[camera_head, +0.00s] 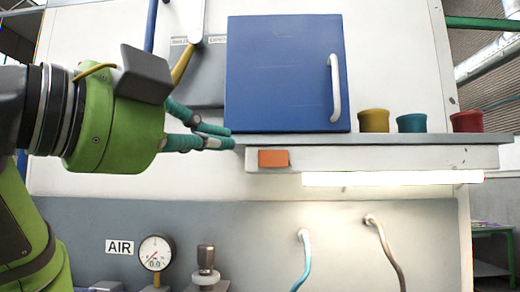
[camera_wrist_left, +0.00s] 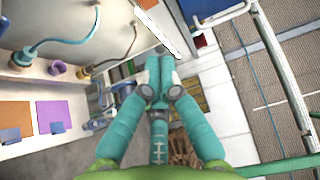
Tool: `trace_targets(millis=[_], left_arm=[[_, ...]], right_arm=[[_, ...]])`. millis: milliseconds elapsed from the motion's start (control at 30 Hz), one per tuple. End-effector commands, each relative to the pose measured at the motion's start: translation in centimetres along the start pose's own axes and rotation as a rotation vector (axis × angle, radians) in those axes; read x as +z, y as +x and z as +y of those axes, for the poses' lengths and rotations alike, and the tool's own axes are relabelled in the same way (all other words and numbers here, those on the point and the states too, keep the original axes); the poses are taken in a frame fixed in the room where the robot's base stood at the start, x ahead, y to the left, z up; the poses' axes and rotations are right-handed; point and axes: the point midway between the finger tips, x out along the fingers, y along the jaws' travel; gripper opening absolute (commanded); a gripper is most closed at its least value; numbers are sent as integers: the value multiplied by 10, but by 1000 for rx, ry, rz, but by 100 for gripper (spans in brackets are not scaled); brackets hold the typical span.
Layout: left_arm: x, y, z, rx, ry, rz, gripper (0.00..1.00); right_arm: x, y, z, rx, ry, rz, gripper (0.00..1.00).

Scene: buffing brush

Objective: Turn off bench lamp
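The bench lamp (camera_head: 392,178) is a long white strip under the shelf, and it is lit. In the left wrist view the bright strip (camera_wrist_left: 162,30) shows near the top. An orange rectangular switch (camera_head: 273,158) sits on the shelf's front edge, left of the lamp. My left gripper (camera_head: 230,138) has teal fingers drawn together at the tips with nothing between them. The tips are by the shelf's left end, left of and slightly above the switch, apart from it. In the left wrist view the closed fingertips (camera_wrist_left: 158,80) are in the middle. My right gripper is not in view.
A blue cabinet (camera_head: 285,75) with a white handle stands on the shelf (camera_head: 380,157). Yellow (camera_head: 373,121), teal (camera_head: 411,123) and red (camera_head: 467,121) cups stand to its right. Below are an air gauge (camera_head: 155,253) and two hoses (camera_head: 305,255). Space before the switch looks clear.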

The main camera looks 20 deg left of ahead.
Motion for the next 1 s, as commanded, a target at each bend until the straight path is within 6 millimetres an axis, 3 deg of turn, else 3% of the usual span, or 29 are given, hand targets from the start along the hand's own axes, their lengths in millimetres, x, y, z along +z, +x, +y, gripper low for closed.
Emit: trace_targets(millis=[433,500,700,1000], left_arm=[[-1,92,-2,6,-1,3,0],[9,100,-2,5,-5,0,0],[24,114,-1,2,-2,1,0],[28,118,0,1,0,1,0]], right_arm=[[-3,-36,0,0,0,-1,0],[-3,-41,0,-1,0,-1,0],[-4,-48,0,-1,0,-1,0],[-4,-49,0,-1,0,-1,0]])
